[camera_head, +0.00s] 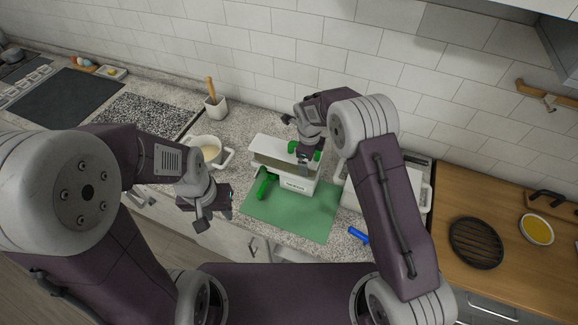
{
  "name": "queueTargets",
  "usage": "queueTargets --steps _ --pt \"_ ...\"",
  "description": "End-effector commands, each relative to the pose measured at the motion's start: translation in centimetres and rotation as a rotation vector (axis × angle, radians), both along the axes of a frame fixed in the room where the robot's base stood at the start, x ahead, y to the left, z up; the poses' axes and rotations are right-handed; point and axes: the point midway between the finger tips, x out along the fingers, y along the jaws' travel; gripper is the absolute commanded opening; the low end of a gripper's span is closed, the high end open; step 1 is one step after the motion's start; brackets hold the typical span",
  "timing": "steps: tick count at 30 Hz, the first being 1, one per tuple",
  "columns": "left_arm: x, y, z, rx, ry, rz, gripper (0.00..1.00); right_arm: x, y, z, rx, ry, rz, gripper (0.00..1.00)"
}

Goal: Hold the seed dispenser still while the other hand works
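The seed dispenser (299,184) is a white box with a tan panel and green parts. It stands upright at the back of a green mat (300,217) on the counter. A green piece (263,186) sticks out at its lower left front. My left gripper (216,221) is left of the mat, apart from the dispenser, with its fingers spread and nothing seen between them. My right gripper (304,168) is at the dispenser's upper right, in front of part of it. Whether it touches or grips the dispenser is unclear.
A blue object (358,235) lies right of the mat. A white tray (414,200) is partly behind my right arm. The mat's front is clear.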

Motion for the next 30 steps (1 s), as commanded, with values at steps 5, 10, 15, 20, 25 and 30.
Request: queueTargets --steps 5,10,15,20,25,30 --pt "0.0 0.0 0.0 0.0 0.0 0.0 0.36 0.0 0.0 0.02 0.0 0.0 0.0 0.5" --pt "0.0 0.0 0.0 0.0 0.0 0.0 0.36 -0.01 0.0 0.03 0.0 0.0 0.0 0.25" --pt "0.0 0.0 0.02 0.0 0.0 0.0 0.36 0.1 0.04 0.17 0.002 -0.004 0.0 0.25" --pt "0.0 0.01 -0.19 0.0 0.0 0.0 0.36 0.09 0.04 0.04 0.002 -0.004 0.0 0.25" --pt "-0.01 0.0 -0.62 0.0 0.0 0.0 0.36 0.09 0.04 -0.2 0.002 -0.004 0.0 0.25" --pt "-0.01 0.01 -0.73 0.0 0.0 0.0 0.36 0.05 0.03 -0.27 0.002 -0.002 -0.001 0.25"
